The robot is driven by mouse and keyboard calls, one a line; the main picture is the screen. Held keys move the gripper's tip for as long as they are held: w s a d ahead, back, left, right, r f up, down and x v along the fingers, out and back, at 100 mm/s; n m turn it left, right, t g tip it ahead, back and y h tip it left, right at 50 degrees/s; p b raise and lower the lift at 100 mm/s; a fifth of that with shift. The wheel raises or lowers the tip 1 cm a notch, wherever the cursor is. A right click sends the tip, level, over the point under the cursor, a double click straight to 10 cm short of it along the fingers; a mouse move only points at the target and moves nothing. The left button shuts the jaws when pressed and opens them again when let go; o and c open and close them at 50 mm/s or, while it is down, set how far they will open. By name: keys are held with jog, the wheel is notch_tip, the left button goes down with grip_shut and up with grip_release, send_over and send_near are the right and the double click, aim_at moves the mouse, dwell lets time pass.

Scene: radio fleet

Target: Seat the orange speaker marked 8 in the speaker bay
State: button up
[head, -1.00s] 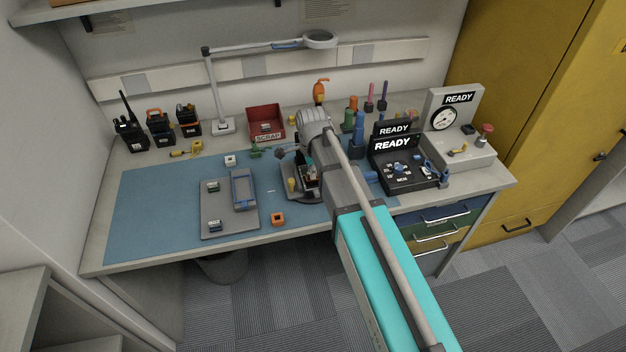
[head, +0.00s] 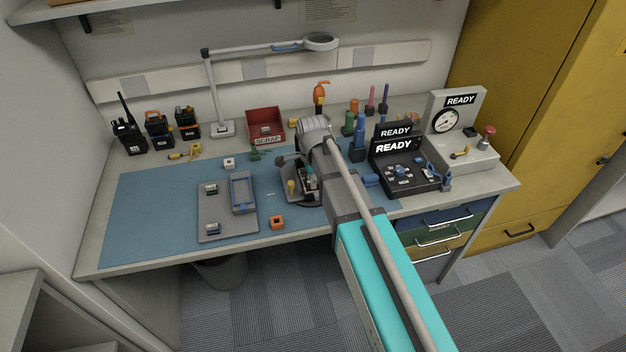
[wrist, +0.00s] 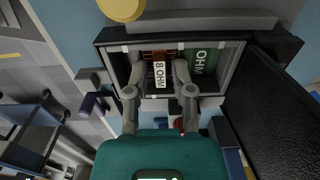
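The orange speaker (wrist: 147,56) shows in the wrist view with a white "8 OHM" label. It sits low inside an open dark case (wrist: 117,66), on the left side of the opening. My gripper (wrist: 159,69) reaches into the case from below in the picture. Its two fingers lie along the left and right sides of the speaker and appear closed on it. A green part (wrist: 201,58) marked "OHM" lies to the right inside the case. Whether the speaker rests fully on the bay floor cannot be told. In the head view my arm hides the fingertips and speaker.
A second orange block (head: 277,222) lies on the blue mat near a grey tray (head: 226,228). A red scrap bin (head: 262,118) and several radios (head: 158,130) stand behind. The black READY box (head: 405,175) stands close right. The mat's left side is clear.

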jog(key=shift+o, duration=0.2)
jog(key=shift+r, duration=0.1)
notch_tip(320, 180, up, 12)
jog(key=p, duration=1.2)
dwell(0.3)
dwell(0.8)
jog(key=s+d+n, duration=0.6)
jog(key=d+n, duration=0.1)
jog(key=d, duration=0.2)
jog(key=s+d+n, duration=0.7)
jog(key=d, duration=0.3)
jog(key=shift+s+d+n, duration=0.2)
jog(key=shift+d+n, duration=0.1)
jog(key=shift+n, duration=0.1)
